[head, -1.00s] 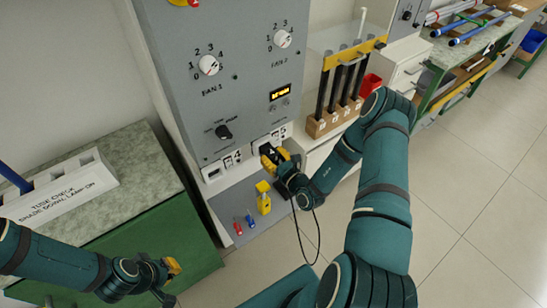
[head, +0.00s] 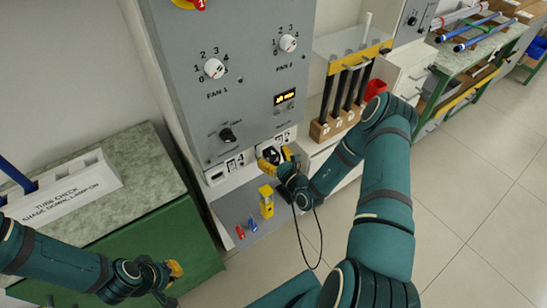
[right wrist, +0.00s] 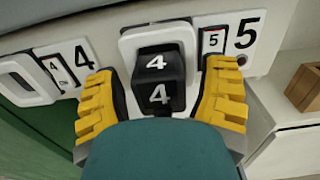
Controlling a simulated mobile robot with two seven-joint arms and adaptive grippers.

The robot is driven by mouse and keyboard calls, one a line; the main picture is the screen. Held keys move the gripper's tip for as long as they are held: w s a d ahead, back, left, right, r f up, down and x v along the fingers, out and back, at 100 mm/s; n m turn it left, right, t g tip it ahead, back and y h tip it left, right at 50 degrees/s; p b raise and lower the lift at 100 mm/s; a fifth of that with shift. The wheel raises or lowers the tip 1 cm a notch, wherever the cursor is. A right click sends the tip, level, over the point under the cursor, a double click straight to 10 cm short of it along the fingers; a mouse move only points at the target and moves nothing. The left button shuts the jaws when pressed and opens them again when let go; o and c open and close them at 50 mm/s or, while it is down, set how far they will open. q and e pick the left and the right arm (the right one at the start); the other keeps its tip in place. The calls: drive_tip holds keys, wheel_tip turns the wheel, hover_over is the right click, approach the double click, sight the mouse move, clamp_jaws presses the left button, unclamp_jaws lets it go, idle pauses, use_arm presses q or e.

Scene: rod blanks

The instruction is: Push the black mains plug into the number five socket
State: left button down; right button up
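The black mains plug (right wrist: 158,75), marked with a white 4, sits in the white-framed socket (right wrist: 128,45) that has the number 5 label (right wrist: 247,32) to its right. It appears seated; its exact depth cannot be told. My right gripper (right wrist: 163,72) is open, its yellow fingers either side of the plug with gaps between. In the head view the plug (head: 271,154) is partly hidden by my right gripper (head: 274,158). My left gripper (head: 172,272) hangs over the green cabinet at lower left; its opening is unclear.
The number four socket (right wrist: 22,80) beside it looks empty. Below the panel (head: 230,70), a yellow object (head: 266,203) and small red (head: 240,232) and blue (head: 252,225) pieces stand on a grey ledge. A rack of dark rods (head: 345,95) is to the right. A black cable loops below my right gripper.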

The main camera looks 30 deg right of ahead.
drive_tip(key=s, duration=1.2)
drive_tip(key=shift+d, duration=0.45)
